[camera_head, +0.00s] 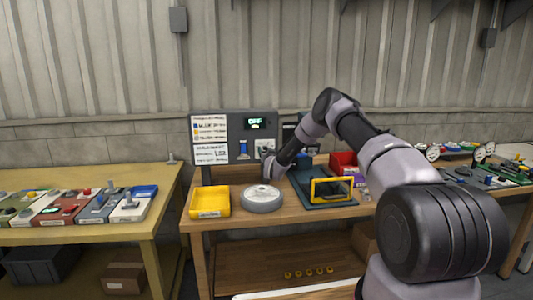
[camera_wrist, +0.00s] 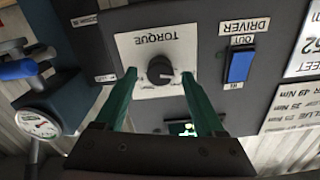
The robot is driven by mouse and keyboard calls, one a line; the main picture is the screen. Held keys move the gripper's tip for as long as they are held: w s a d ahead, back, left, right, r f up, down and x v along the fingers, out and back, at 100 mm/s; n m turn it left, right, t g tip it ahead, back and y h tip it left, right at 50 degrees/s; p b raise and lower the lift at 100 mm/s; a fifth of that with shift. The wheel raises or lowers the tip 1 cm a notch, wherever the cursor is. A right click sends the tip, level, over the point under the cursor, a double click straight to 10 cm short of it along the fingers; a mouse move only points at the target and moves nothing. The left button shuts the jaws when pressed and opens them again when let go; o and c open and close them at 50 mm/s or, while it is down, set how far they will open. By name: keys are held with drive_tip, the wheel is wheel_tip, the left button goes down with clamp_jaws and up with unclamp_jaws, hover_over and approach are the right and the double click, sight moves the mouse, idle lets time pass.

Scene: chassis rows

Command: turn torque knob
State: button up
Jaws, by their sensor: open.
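The torque knob (camera_wrist: 160,70) is a dark round knob with a pale pointer mark, on a white plate (camera_wrist: 140,48) labelled TORQUE, seen upside down in the wrist view. My gripper (camera_wrist: 159,76) is open, with one green finger on each side of the knob. I see gaps beside the knob, and cannot tell how deep the fingertips reach. In the head view my gripper (camera_head: 268,165) is at the lower right of the grey control panel (camera_head: 228,152), and the knob is hidden or too small to make out. A green-lit display (camera_head: 254,123) is at the panel's top; its text is unclear.
A blue DRIVER switch (camera_wrist: 240,66) is beside the knob plate. A gauge (camera_wrist: 37,122) is at the wrist view's left. On the bench stand a yellow bin (camera_head: 209,202), a round grey disc (camera_head: 262,198) and a dark tray with a yellow frame (camera_head: 331,189).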

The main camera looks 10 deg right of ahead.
clamp_jaws()
drive_tip(key=shift+m, duration=0.3)
drive_tip(key=m, duration=0.4)
drive_tip(key=shift+d+f+m, duration=0.1)
drive_tip(key=shift+m, duration=2.4)
unclamp_jaws()
